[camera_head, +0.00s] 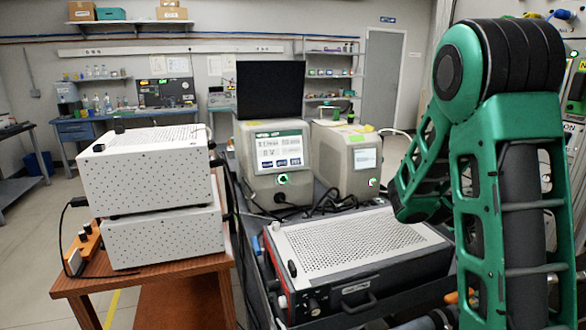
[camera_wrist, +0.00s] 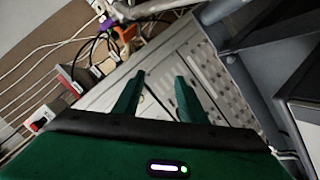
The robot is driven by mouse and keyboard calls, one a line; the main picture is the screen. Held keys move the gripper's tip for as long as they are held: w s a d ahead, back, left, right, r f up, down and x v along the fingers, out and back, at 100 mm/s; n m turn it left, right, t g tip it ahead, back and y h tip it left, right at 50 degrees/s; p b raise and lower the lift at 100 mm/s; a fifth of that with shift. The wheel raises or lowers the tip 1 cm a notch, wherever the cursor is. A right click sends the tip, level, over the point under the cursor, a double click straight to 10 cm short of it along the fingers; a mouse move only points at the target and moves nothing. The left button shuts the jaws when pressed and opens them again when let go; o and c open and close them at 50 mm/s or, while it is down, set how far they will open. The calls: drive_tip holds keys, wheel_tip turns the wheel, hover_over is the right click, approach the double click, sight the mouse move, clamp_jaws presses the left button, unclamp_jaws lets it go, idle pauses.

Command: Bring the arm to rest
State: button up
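My gripper (camera_wrist: 159,95) shows in the wrist view with its two green fingers apart and nothing visible between them. Beyond the fingers is a pale panel, part of it perforated (camera_wrist: 215,85). In the head view my green arm fills the right side, folded with its elbow high. My gripper is not visible in the head view.
A perforated-top instrument (camera_head: 350,242) sits on a dark cart close to my arm. Two screened instruments (camera_head: 274,158) (camera_head: 350,160) and a dark monitor (camera_head: 270,90) stand behind it. White dotted boxes (camera_head: 150,180) are on a wooden table (camera_head: 180,275). Cables (camera_wrist: 95,50) run near my gripper.

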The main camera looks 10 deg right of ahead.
drive_tip(key=s+a+f+n+y, duration=0.1)
drive_tip(key=s+a+y, duration=0.3)
drive_tip(key=a, duration=0.5)
drive_tip(key=s+a+f+n+y, duration=0.1)
drive_tip(key=s+a+y, duration=0.4)
drive_tip(key=s+a, duration=0.2)
drive_tip(key=s+a+f+n+t+y, duration=0.1)
drive_tip(key=s+a+y, duration=0.3)
drive_tip(key=a, duration=0.8)
drive_tip(key=shift+s+f+y, duration=0.15)
drive_tip(key=shift+s+y, duration=0.25)
drive_tip(key=shift+s, duration=0.8)
drive_tip(key=shift+w+f, duration=0.25)
drive_tip(key=shift+w, duration=0.4)
